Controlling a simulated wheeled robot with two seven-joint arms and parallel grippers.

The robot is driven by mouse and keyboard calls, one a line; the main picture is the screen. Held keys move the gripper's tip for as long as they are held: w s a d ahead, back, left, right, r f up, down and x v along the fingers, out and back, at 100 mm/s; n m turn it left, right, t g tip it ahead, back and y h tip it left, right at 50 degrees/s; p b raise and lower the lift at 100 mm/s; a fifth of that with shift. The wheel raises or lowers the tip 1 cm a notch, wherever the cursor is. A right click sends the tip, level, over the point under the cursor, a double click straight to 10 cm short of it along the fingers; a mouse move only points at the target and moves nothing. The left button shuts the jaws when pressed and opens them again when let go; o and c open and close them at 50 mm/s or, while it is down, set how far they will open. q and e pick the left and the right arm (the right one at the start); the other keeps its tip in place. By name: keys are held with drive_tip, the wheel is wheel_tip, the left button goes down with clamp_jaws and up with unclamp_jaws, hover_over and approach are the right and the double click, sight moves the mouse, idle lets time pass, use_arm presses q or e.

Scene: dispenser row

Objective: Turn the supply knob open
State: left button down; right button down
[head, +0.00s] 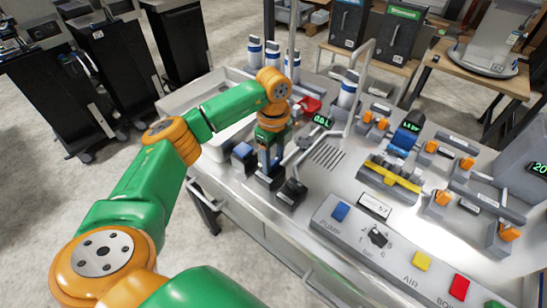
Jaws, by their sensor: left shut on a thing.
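My left gripper (269,158) reaches down onto the steel bench, over the middle of a short row of small dark blocks near its front left edge. It is shut on what appears to be the supply knob on the middle block (270,178). The gripper hides most of the knob, so its turned position cannot be told. A black rotary knob (378,237) with number marks stands apart on the front panel. My right gripper is not in view.
Beside the gripper are a blue-topped block (243,157) and a black block (291,193). A small green display (323,121), a red part (310,106) and a bent metal pipe (358,88) stand behind. Orange-handled valves (443,198) fill the right.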

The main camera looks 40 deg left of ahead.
sight(272, 161)
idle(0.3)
use_arm(q)
drive_tip(key=shift+c, duration=1.4)
unclamp_jaws()
drive_tip(key=shift+a, duration=0.1)
drive_tip(key=shift+w+r, duration=0.1)
drive_tip(key=shift+r, duration=0.2)
wheel_tip(272, 161, up, 7)
drive_tip(key=shift+f+b, duration=0.2)
drive_tip(key=shift+b, duration=0.65)
